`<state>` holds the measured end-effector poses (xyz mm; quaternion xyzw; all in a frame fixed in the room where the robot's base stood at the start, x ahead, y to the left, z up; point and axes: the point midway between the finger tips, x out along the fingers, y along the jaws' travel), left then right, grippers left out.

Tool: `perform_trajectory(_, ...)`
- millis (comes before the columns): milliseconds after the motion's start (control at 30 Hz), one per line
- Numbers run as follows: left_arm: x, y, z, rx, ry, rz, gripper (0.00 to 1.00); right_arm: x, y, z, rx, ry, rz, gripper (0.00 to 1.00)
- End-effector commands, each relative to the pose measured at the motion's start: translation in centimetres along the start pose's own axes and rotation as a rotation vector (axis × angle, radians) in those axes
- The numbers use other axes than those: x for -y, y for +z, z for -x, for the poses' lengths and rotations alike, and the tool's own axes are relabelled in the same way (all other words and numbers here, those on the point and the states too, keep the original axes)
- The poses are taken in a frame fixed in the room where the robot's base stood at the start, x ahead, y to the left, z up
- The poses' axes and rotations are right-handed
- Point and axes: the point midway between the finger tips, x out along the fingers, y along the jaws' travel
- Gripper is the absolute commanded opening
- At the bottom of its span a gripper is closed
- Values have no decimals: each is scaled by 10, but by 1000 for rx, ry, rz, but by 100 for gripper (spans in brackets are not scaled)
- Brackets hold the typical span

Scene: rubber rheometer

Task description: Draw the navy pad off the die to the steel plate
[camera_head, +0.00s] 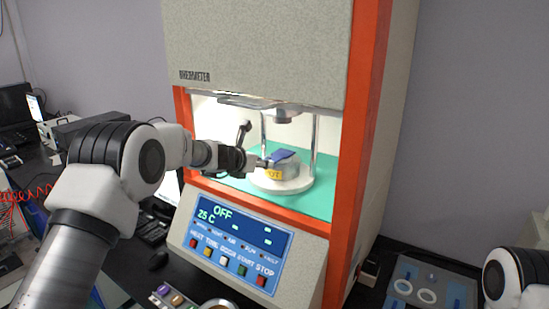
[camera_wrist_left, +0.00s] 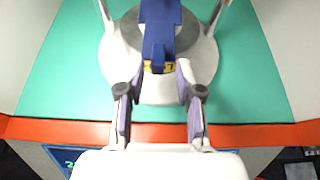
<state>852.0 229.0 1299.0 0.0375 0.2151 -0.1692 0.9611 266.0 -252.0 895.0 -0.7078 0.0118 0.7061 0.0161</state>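The navy pad (camera_head: 282,155) lies on top of the die (camera_head: 281,186), a pale round block with a yellow "HOT" label, inside the rheometer's opening. In the left wrist view the navy pad (camera_wrist_left: 161,15) has a narrow tab reaching toward me. My left gripper (camera_head: 264,163) is in the opening at the die's near left side. In the wrist view the left gripper (camera_wrist_left: 158,72) is open, with its fingertips apart on either side of the tab's near end; I see gaps on both sides. My right gripper is out of view. I cannot make out the steel plate for certain.
The orange frame (camera_head: 344,160) bounds the opening, with steel posts (camera_head: 314,143) beside the die and an upper press part above it. A teal floor (camera_head: 238,183) surrounds the die. The control panel (camera_head: 237,236) reads OFF and 25 C. A grey tray (camera_head: 430,285) stands at right.

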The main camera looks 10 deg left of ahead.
Motion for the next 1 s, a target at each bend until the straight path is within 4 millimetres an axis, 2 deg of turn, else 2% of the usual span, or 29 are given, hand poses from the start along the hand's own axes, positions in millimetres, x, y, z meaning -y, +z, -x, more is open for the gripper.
perform_trajectory(33,0,0,0,0,0,0,35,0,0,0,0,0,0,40)
perform_trajectory(133,0,0,0,-1,0,0,0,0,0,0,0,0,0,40)
perform_trajectory(367,0,-2,0,-3,0,0,0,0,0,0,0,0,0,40)
perform_trajectory(600,0,7,4,-3,0,0,0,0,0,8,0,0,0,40)
perform_trajectory(1000,0,11,6,-1,0,0,0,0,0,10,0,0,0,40)
